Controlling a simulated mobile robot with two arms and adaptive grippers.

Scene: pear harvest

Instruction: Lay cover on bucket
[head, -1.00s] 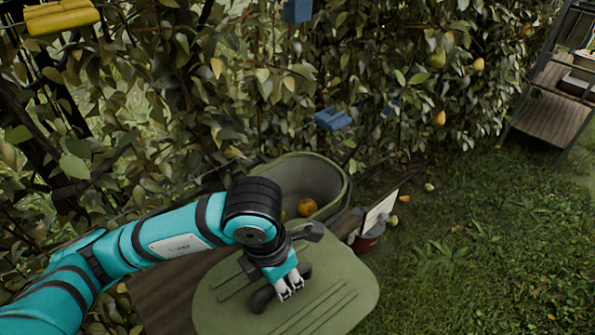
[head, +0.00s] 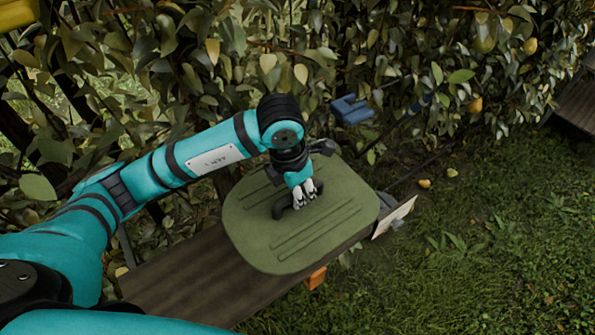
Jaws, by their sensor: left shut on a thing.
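The cover (head: 255,232) is a green, rounded flat panel with grooves and a dark handle (head: 281,208) in its middle. My left gripper (head: 304,196) is shut on this handle from above. The cover looks roughly level above the wooden bench. The bucket is not visible now; the cover and my left arm hide the area where it stood. I cannot tell whether the cover touches the bucket's rim. My right gripper is not in view.
The wooden bench (head: 185,280) runs under the cover. A pale board (head: 394,217) stands at its right end, and an orange object (head: 316,277) shows below its front edge. Leafy hedge with a blue clip (head: 350,109) rises behind. Open grass lies to the right.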

